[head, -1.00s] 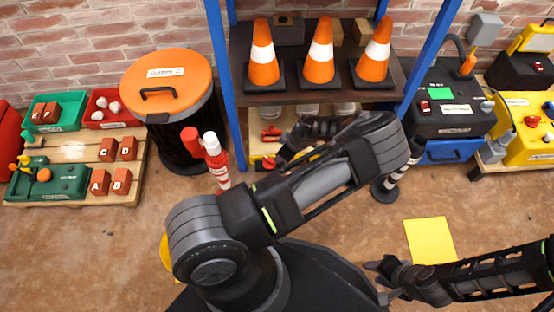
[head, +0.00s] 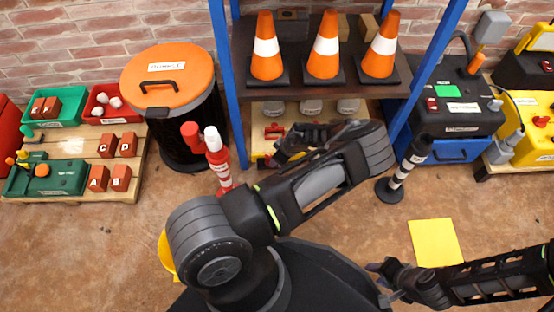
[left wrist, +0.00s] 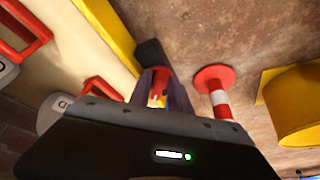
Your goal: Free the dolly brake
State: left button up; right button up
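The dolly (head: 257,142) is a pale deck with yellow edging, low under the shelf. It also shows in the left wrist view, where its yellow edge (left wrist: 108,32) runs past a black block (left wrist: 150,54). A small red pedal-like part (left wrist: 159,75), perhaps the brake, sits by that block. My left gripper (left wrist: 185,96) has its fingers apart, with the red part between them, nearer one finger; contact cannot be told. In the head view my left gripper (head: 285,155) is at the dolly's front, partly covered by my arm. My right gripper (head: 380,282) is open and empty over the floor.
A red-and-white post (head: 218,160) stands just left of the dolly, a black-and-white post (head: 404,170) to its right. The blue-framed shelf (head: 310,91) with three cones is overhead. A yellow bucket (left wrist: 305,105) is nearby. Floor around the yellow sheet (head: 435,242) is clear.

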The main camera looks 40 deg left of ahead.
pick_arm(q)
jog(key=shift+c, duration=0.4)
grip_shut()
jog(key=shift+r, duration=0.1)
jog(key=shift+s+r+m+t+p, duration=0.15)
jog(key=shift+m+t+p, duration=0.25)
jog(key=shift+m+p, duration=0.45)
jog(key=shift+s+a+m+t+p, duration=0.1)
jog(key=shift+s+m+t+p, duration=0.15)
jog(key=shift+m, duration=0.35)
jog(key=shift+m+t+p, duration=0.15)
jog(key=shift+m+p, duration=0.15)
jog(key=shift+m, duration=0.25)
jog(key=m, duration=0.1)
jog(key=m+t, duration=0.1)
jog(key=shift+s+a+f+m, duration=0.15)
jog(key=shift+s+f+m, duration=0.05)
jog(key=shift+s+m, duration=0.1)
jog(key=shift+s+a+m+t+h, duration=0.1)
jog(key=shift+m+t+h, duration=0.25)
jog(key=shift+m, duration=0.6)
jog(key=shift+s+a+m+t+h, duration=0.1)
jog(key=shift+m+t+h, duration=0.2)
jog(key=shift+m, duration=0.65)
